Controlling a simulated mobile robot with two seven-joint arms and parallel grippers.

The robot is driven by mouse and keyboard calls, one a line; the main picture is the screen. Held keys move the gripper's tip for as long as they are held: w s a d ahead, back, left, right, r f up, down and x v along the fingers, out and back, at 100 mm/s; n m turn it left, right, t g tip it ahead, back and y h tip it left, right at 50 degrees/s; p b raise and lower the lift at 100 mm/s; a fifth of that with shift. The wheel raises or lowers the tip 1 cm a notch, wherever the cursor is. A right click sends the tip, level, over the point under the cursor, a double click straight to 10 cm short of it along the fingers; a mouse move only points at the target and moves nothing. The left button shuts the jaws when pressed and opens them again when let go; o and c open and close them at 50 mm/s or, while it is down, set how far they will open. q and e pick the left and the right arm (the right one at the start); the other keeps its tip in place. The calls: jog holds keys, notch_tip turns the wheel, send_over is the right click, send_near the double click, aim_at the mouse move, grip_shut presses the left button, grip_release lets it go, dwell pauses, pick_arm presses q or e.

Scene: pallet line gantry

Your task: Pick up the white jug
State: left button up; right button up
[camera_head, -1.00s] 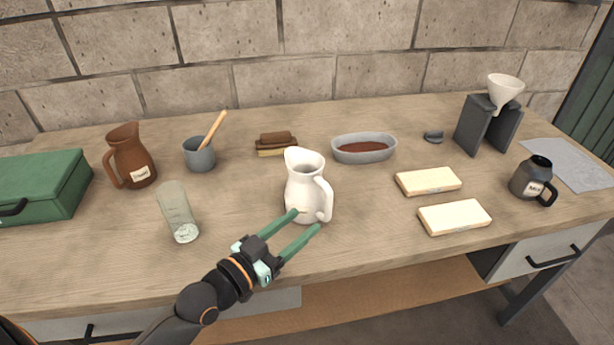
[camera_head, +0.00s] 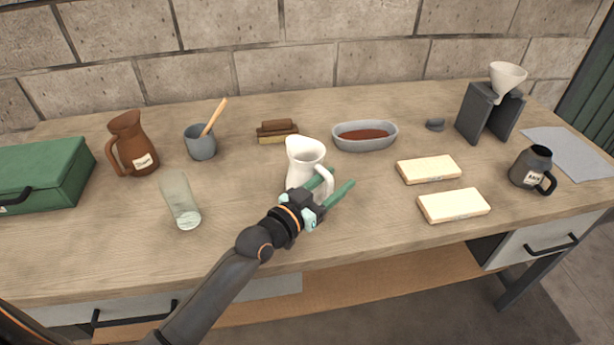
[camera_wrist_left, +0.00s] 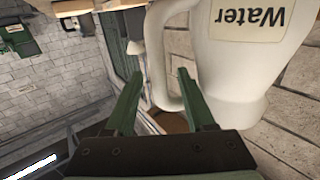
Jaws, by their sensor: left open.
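The white jug (camera_head: 303,160) stands upright near the middle of the table, its handle on the right side. In the left wrist view the jug (camera_wrist_left: 232,65) is large and close, upside down in the picture, with a label reading "Water". My left gripper (camera_head: 336,184) is open in front of the jug, hiding its lower part in the head view. In the left wrist view the jug's handle lies between the two green fingers of the gripper (camera_wrist_left: 158,97). I cannot tell whether a finger touches it. My right gripper is not in view.
A glass (camera_head: 180,201), a brown jug (camera_head: 132,145) and a grey cup with a stick (camera_head: 200,143) stand to the left. A grey dish (camera_head: 364,136) is behind right. Two pale blocks (camera_head: 428,170) lie to the right, near a dark mug (camera_head: 532,169).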

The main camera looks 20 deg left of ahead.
pick_arm(q)
jog(key=shift+x, duration=0.9)
grip_shut()
dwell(0.6)
jog(key=shift+r, duration=0.15)
